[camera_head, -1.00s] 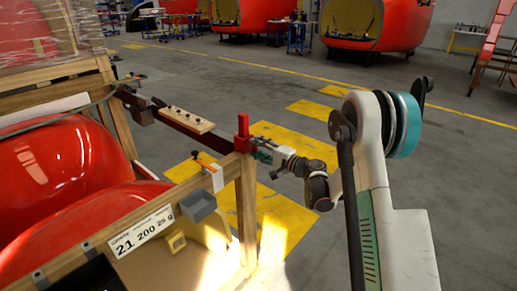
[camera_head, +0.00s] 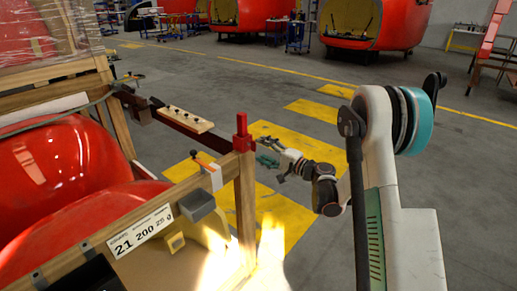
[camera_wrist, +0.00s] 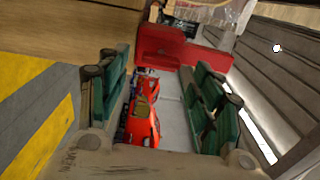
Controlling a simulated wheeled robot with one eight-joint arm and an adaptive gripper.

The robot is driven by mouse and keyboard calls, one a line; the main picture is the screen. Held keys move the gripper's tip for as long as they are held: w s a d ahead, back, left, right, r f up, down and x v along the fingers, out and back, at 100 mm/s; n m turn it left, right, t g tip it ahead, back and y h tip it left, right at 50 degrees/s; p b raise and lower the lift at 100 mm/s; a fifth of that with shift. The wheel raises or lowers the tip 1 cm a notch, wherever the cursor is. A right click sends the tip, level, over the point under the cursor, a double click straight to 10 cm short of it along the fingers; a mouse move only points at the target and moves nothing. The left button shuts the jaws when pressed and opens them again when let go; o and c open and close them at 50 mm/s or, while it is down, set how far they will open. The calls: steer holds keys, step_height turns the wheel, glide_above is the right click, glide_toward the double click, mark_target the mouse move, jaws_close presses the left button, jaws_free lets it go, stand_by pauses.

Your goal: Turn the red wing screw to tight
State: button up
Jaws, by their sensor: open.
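A red fitting (camera_head: 241,136) stands upright at the top of the wooden corner post, at the end of a dark red bar. In the wrist view its red block and side arm (camera_wrist: 165,52) show beyond the fingertips. I take this to be the red wing screw or its clamp; I cannot tell its exact wing angle. My gripper (camera_head: 267,152) is open, just right of the red fitting and apart from it. In the wrist view its green-padded fingers (camera_wrist: 157,100) are spread, with no part of the fitting between them.
The wooden post (camera_head: 245,205) and dark red bar (camera_head: 178,123) are close to my gripper. A light board with black knobs (camera_head: 187,119) lies along the bar. A grey box (camera_head: 197,205) is below left. Open floor lies right of the post.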

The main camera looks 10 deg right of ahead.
steer(key=v, duration=0.8)
steer(key=shift+s, duration=0.25)
steer(key=shift+d, duration=0.15)
steer(key=s+a+r+n+g+h, duration=0.2)
steer(key=s+a+r+n+g, duration=0.15)
steer(key=a+r, duration=0.4)
steer(key=s+a+r+n+g+h, duration=0.1)
steer(key=s+a+r, duration=0.15)
steer(key=s, duration=0.35)
steer(key=s+a+r+n+g+h, duration=0.2)
steer(key=s+a, duration=0.2)
steer(key=s, duration=0.3)
steer(key=s+d+f+n+h, duration=0.1)
steer(key=s+d+n+h, duration=0.1)
steer(key=s, duration=0.8)
steer(key=s+d+f+n+h, duration=0.2)
steer(key=s+d+h, duration=0.1)
steer(key=s, duration=0.7)
steer(key=shift+s+d+g+h, duration=0.3)
steer(key=shift+s+d+g, duration=0.05)
steer(key=shift+d+g, duration=0.1)
